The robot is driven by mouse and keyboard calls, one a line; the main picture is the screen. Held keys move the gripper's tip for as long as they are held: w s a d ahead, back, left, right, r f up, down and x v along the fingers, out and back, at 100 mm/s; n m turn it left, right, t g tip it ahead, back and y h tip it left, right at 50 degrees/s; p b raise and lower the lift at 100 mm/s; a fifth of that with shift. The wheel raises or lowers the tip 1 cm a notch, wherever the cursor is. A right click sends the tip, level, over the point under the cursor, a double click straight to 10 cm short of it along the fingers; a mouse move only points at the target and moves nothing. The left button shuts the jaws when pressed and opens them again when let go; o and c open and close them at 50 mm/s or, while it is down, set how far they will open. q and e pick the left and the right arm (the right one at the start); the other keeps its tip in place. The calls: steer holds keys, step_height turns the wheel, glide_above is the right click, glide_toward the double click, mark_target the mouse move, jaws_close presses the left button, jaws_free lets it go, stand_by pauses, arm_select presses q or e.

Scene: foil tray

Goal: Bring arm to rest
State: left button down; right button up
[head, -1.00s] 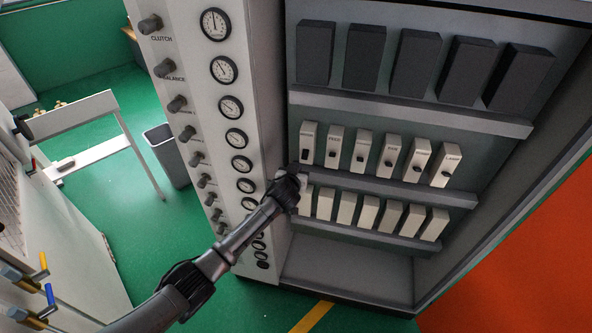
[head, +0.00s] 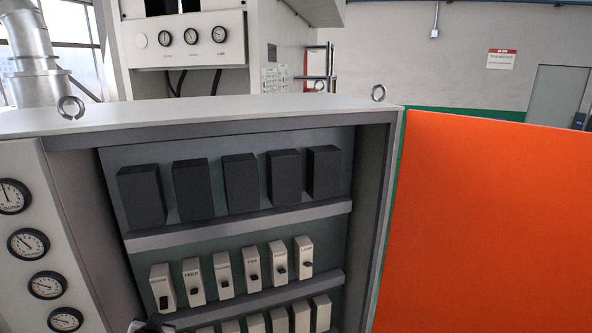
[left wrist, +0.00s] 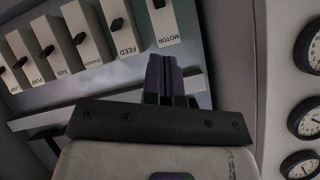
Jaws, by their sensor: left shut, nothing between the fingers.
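My left gripper (left wrist: 165,62) is shut and empty in the left wrist view, its fingertips in front of the cabinet below the MOTOR breaker (left wrist: 163,25). I cannot tell whether they touch anything. In the head view only a small bit of the left gripper or wrist (head: 150,328) shows at the bottom edge, under the MOTOR breaker (head: 161,283). The FEED breaker (head: 193,279) stands to its right, with several more labelled white breakers in the row. My right gripper is in neither view.
The open grey cabinet (head: 230,110) holds shelves with black blocks (head: 240,183) above the white breakers. Round gauges (head: 28,245) line the panel at left. An orange door panel (head: 480,220) stands open at right. Free space around the arm is hard to judge.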

arm_select(q)
steer(key=s+d+r+m+h+p, duration=0.15)
steer(key=s+d, duration=0.35)
steer(key=s, duration=0.5)
steer(key=s+d+r+m+h+p, duration=0.1)
steer(key=s+d+r+h+p, duration=0.15)
steer(key=s+d, duration=0.5)
steer(key=s+f+g+p, duration=0.2)
steer(key=s+f, duration=0.4)
steer(key=s, duration=0.7)
steer(key=s+f+n+g+h+p, duration=0.1)
steer(key=s+f+g, duration=0.3)
steer(key=s, duration=1)
step_height(320, 180, down, 2)
steer(key=shift+s+d+f+g+p, duration=0.1)
steer(key=shift+s+d+g+p, duration=0.1)
steer(key=shift+d+g+p, duration=0.35)
steer(key=shift+a, duration=0.2)
